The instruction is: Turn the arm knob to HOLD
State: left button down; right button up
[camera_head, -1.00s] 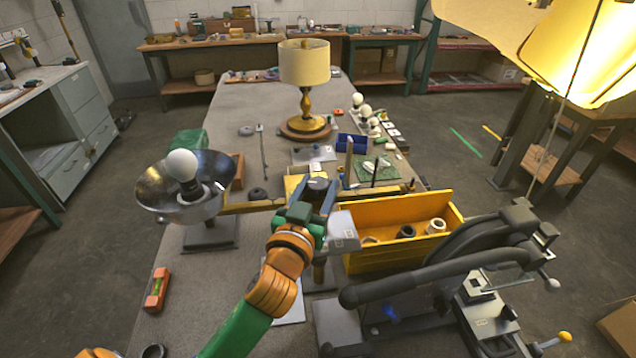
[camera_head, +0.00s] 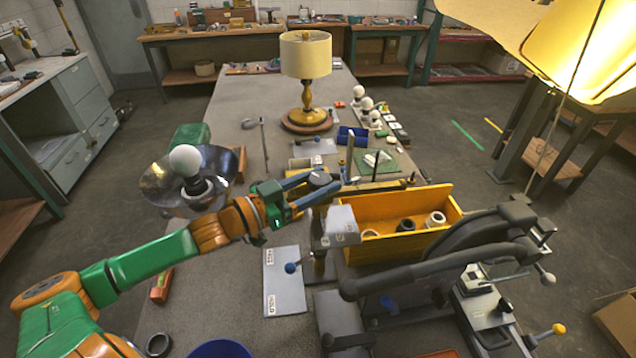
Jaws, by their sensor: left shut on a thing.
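The arm knob (camera_head: 319,179) is a dark round cap on top of a post. My left gripper (camera_head: 318,188) reaches it from the left, with its blue-grey fingers shut around it. Below lies a pale label plate (camera_head: 287,290). The lower label reads HOLD; the upper one is too small to read surely. A blue-balled pointer (camera_head: 291,268) at the post's side lies over the plate, nearer the upper label. A grey block (camera_head: 341,222) sits right of the post. My right gripper is not in view.
A yellow bin (camera_head: 447,207) with several rings stands right of the post. A dark lever machine (camera_head: 450,265) fills the front right. A reflector bowl with a bulb (camera_head: 186,160) stands at left, close behind my left arm. A yellow lamp (camera_head: 306,85) stands farther back.

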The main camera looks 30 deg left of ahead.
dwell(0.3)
pick_arm(q)
jog(key=c, duration=0.6)
grip_release()
jog(key=o, duration=0.3)
jog(key=shift+o, duration=0.2)
jog(key=shift+w+d, duration=0.1)
jog(key=shift+w, duration=0.05)
